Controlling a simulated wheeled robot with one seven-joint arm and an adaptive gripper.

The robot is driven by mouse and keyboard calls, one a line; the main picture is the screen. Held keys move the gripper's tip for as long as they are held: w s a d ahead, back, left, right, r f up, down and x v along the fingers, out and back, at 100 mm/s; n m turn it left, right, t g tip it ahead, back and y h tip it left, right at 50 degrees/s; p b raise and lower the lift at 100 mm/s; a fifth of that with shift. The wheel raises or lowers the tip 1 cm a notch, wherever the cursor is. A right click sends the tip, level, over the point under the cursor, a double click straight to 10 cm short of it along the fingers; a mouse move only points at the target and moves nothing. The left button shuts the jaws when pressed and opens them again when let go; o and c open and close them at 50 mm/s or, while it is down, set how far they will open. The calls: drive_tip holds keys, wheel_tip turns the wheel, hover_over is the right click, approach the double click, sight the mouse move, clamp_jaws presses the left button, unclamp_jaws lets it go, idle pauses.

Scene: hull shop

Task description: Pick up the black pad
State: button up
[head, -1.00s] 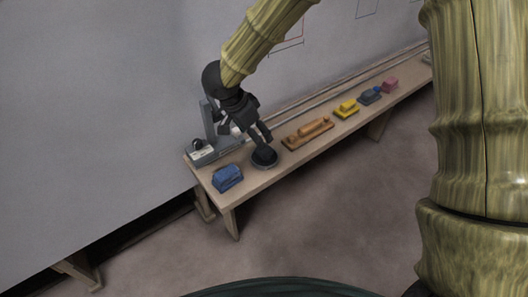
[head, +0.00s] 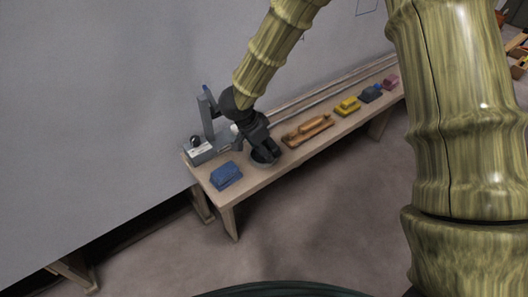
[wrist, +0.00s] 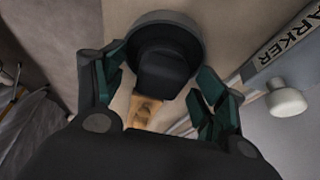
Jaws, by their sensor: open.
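The black pad is a round dark disc (wrist: 165,62) with a raised block-like grip on top. In the wrist view it lies on the bench just beyond my fingertips. My gripper (wrist: 160,78) is open, with one green-lined finger at each side of the pad's grip. In the head view my gripper (head: 268,150) is right over the pad (head: 262,162), hiding most of it. Whether the fingers touch the pad cannot be told.
The pad lies on a narrow wooden bench (head: 249,187) along a grey wall. A blue block (head: 226,175) is to its left, a grey device (head: 200,150) behind left. A wooden plane (head: 308,131), a yellow block (head: 347,105) and other blocks are to its right.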

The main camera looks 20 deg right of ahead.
drive_tip(key=c, duration=1)
drive_tip(key=shift+c, duration=0.2)
drive_tip(key=shift+r, duration=0.5)
wheel_tip(320, 180, up, 2)
drive_tip(key=shift+r+p, duration=0.25)
drive_tip(key=shift+p, duration=0.45)
drive_tip(key=s+a+r+p, duration=0.1)
drive_tip(key=s+a, duration=0.8)
drive_tip(key=s, duration=0.3)
drive_tip(key=shift+s+a+r, duration=0.25)
drive_tip(key=shift+s+a, duration=0.05)
drive_tip(key=shift+s, duration=0.1)
